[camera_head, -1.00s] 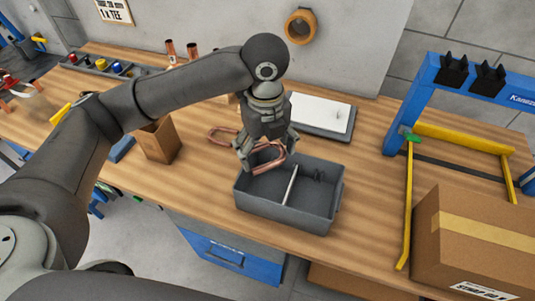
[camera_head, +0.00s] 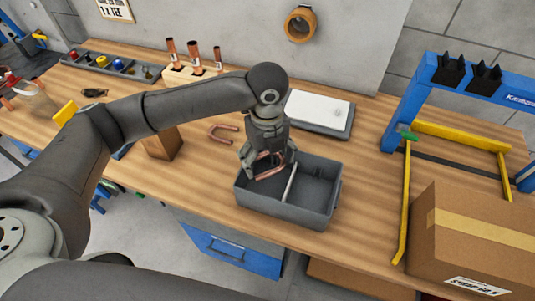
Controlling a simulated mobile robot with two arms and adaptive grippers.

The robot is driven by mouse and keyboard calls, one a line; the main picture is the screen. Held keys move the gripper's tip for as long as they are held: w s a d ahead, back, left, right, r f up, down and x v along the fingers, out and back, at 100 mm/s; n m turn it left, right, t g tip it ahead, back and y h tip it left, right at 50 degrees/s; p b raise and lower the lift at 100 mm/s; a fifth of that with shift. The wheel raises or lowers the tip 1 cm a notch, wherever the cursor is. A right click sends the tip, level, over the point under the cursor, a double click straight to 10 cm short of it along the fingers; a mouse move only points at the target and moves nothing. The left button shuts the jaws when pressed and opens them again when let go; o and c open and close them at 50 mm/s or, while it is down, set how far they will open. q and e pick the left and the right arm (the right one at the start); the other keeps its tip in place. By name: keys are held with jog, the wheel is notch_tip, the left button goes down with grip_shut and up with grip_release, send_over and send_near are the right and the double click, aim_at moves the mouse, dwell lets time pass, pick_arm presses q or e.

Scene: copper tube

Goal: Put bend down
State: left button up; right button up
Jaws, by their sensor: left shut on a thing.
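My left gripper (camera_head: 267,163) is shut on a copper bend (camera_head: 268,173). It holds the bend low at the left compartment of the grey divided bin (camera_head: 318,199); whether the bend touches the bin floor I cannot tell. The fingers hide part of the bend. Another U-shaped copper bend (camera_head: 218,138) lies on the wooden bench left of the bin. My right gripper is not in view.
A white-topped scale or tray (camera_head: 320,110) lies behind the bin. A wooden block (camera_head: 163,144) stands to the left. Copper tubes (camera_head: 194,55) stand upright in a holder at the back. A cardboard box (camera_head: 475,240) and blue frame (camera_head: 405,105) are at right.

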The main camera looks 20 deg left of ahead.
pick_arm(q)
jog(key=o, duration=1)
jog(key=shift+f, duration=0.1)
jog(key=shift+r+b, duration=1.2)
jog(key=shift+r, duration=5.45)
